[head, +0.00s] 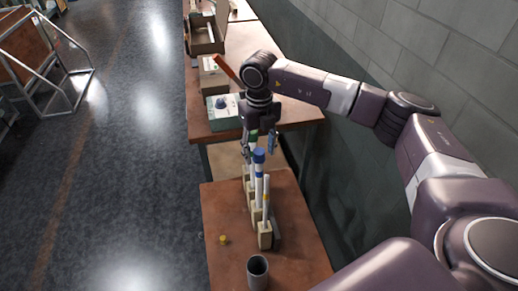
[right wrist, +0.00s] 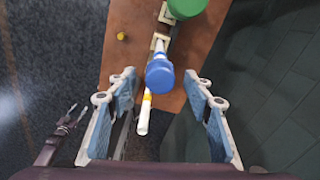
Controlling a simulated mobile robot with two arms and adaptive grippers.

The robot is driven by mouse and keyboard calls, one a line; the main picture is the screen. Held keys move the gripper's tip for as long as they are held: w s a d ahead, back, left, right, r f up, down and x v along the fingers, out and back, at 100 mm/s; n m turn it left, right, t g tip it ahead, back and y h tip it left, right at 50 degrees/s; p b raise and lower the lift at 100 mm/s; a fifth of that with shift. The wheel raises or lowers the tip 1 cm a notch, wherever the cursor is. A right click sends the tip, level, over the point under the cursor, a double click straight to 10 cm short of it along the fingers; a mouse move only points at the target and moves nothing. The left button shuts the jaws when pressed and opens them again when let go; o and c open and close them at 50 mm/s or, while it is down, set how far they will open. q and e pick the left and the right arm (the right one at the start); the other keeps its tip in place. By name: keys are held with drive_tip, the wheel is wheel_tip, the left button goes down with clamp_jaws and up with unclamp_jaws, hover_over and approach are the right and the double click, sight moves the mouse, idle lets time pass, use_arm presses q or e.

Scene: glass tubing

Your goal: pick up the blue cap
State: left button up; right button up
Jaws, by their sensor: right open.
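The blue cap (head: 259,155) sits on top of an upright white tube with a blue band (head: 259,173). The tube stands in a row of pale holder blocks (head: 264,236) on a small brown table (head: 225,211). My right gripper (head: 259,145) is open, with its fingers pointing down just above and behind the cap. In the right wrist view the blue cap (right wrist: 159,75) shows between the spread fingers, toward their far side, with clear gaps on both sides. What seems to be my left gripper (right wrist: 74,114) shows small at the lower left of that view; its opening is unclear.
A white tube with a yellow band (head: 266,200) stands close in front of the blue-capped tube. A green cap (right wrist: 187,6) is near it in the right wrist view. A yellow cap (head: 224,240) and a grey cup (head: 257,270) are on the table. The table's left side is mostly clear.

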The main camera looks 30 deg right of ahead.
drive_tip(key=shift+f, duration=0.3)
drive_tip(key=shift+c, duration=0.6)
drive_tip(key=c, duration=0.7)
drive_tip(key=shift+r, duration=0.1)
